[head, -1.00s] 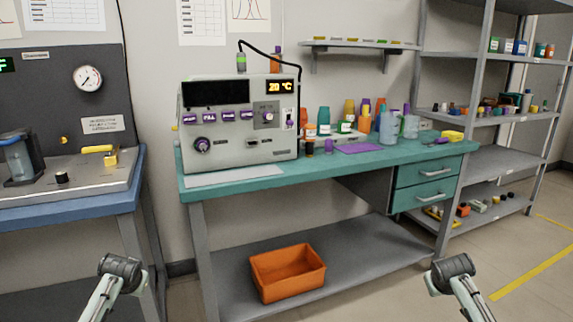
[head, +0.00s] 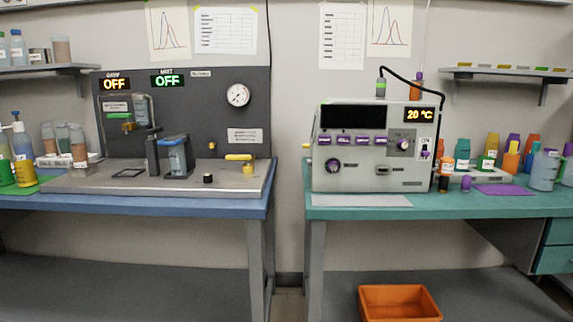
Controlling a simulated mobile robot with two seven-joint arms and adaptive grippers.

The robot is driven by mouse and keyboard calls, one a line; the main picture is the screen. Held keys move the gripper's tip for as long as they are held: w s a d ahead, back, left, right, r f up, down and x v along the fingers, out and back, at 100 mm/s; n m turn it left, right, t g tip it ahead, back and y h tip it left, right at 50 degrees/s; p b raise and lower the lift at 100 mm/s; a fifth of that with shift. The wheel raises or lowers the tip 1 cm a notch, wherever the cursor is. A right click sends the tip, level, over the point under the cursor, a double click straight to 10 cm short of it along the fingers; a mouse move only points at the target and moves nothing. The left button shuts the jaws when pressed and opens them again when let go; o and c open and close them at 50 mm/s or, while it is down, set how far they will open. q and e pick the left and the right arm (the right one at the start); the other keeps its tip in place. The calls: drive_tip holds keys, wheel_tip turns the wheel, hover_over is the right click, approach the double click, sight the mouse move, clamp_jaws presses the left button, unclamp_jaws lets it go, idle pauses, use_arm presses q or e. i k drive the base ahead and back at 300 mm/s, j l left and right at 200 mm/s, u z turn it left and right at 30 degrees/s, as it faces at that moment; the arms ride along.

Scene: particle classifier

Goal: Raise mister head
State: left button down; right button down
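The misting station (head: 184,100) stands on the blue bench at left, with a dark back panel and two lit displays reading OFF. The right display (head: 168,81) is green and labelled MIST; the left one (head: 115,84) is orange. A clear, grey-topped head-like part (head: 141,111) is mounted on the panel; I cannot tell for sure whether it is the mister head. A clear container with bluish contents (head: 178,157) stands in a dark holder on the grey base plate. A yellow lever (head: 240,157) sits at the plate's right. Neither gripper is in view.
A round gauge (head: 238,95) is on the panel. Bottles (head: 20,150) and jars (head: 63,140) crowd the blue bench's left end. The teal bench (head: 360,205) carries a grey instrument (head: 370,148) reading 20 °C. A gap separates the benches. An orange bin (head: 399,303) is below.

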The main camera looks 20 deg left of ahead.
sight(181, 137)
drive_tip(key=u, duration=1.4)
